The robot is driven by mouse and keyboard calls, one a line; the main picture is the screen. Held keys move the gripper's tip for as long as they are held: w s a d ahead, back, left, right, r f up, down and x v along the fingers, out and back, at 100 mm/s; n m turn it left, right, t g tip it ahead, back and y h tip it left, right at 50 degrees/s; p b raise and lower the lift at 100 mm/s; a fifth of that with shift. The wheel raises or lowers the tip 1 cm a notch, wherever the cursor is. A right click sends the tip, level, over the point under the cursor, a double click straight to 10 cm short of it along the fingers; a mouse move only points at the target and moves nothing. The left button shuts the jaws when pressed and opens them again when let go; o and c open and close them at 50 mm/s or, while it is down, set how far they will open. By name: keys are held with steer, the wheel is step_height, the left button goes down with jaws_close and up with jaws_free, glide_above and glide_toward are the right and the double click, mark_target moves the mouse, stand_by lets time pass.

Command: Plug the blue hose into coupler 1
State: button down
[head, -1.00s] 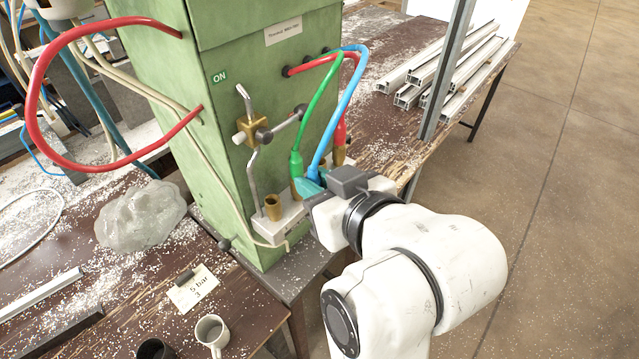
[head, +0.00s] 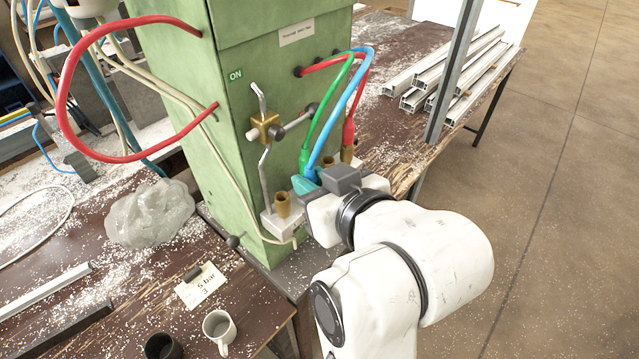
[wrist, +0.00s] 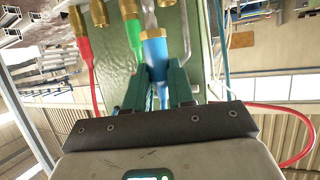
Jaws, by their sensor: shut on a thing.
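My gripper (wrist: 160,88) has teal fingers shut on the blue hose's plug (wrist: 154,52), which has a brass collar. A grey metal nose points away from the fingers; I cannot tell whether it touches a coupler. In the head view my gripper (head: 306,186) is beside the coupler block on the green cabinet, and the blue hose (head: 338,118) arches down to it. An empty brass coupler (head: 283,205) stands at the block's near end. The green hose (wrist: 131,57) and red hose (wrist: 87,65) end at brass couplers. Coupler numbers are not readable.
The green cabinet (head: 232,130) rises behind the block. A bent metal rod with a brass clamp (head: 264,128) stands close to my gripper. A beige cable hangs down the cabinet.

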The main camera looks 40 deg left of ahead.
steer(key=shift+w+a, duration=0.2)
steer(key=shift+a, duration=1.55)
steer(key=shift+w+a, duration=0.15)
steer(key=shift+a, duration=1.55)
steer(key=shift+f+b, duration=0.45)
steer(key=shift+f, duration=1.55)
stand_by(2.5)
